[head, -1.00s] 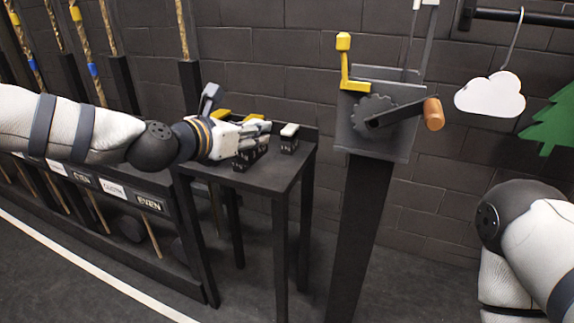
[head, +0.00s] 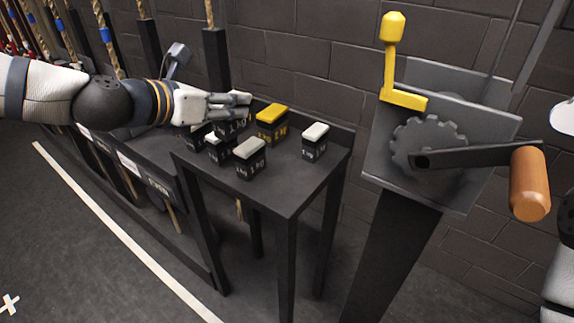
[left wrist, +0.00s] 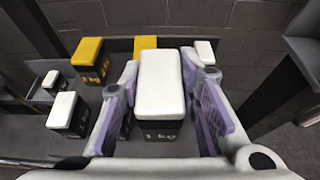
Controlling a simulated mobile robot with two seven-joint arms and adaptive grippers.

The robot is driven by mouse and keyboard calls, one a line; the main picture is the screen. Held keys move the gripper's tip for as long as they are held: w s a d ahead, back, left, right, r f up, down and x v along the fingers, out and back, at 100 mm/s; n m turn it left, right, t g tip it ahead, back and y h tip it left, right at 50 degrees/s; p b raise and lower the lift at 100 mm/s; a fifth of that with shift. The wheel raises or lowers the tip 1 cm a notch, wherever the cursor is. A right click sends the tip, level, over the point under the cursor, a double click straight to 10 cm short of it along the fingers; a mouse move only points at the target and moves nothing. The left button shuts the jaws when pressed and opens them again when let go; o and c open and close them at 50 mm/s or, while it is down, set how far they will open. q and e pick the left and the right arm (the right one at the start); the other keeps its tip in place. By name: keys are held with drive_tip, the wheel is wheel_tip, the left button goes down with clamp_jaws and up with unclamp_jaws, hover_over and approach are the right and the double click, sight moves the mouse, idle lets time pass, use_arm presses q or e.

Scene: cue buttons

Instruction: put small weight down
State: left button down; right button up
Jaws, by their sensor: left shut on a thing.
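My left gripper (head: 236,104) reaches in from the left over the back left part of the small dark table (head: 290,190). It is shut on a small black weight with a white top, which shows between its fingers in the left wrist view (left wrist: 160,83). The label there reads 1 kg. In the head view the fingers partly cover this weight (head: 231,126). I cannot tell whether its base touches the table. My right gripper is not in view.
Other white-topped weights stand near the front (head: 250,160), at the right (head: 315,142) and at the left (head: 217,150). A yellow-topped weight (head: 271,122) stands behind. Bare tabletop lies at the front right. A crank stand (head: 440,150) with a wooden handle (head: 529,184) is right of the table.

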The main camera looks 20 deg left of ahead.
use_arm(q)
drive_tip(key=d+f+b, duration=0.1)
drive_tip(key=d+f, duration=0.4)
drive_tip(key=d+f+b, duration=0.2)
drive_tip(key=d+f, duration=0.3)
drive_tip(key=f, duration=0.1)
drive_tip(key=shift+s+d+f, duration=0.1)
drive_tip(key=shift+d+f, duration=0.1)
drive_tip(key=shift+f, duration=0.1)
drive_tip(key=shift+r, duration=0.15)
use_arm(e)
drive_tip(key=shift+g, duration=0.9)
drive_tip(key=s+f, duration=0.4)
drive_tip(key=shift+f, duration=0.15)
use_arm(q)
drive_tip(key=c, duration=1.6)
unclamp_jaws()
drive_tip(key=shift+f, duration=0.35)
drive_tip(key=shift+c, duration=0.2)
drive_tip(key=o, duration=0.4)
drive_tip(key=shift+s, duration=0.1)
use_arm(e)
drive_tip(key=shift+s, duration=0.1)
use_arm(q)
drive_tip(key=shift+o, duration=0.2)
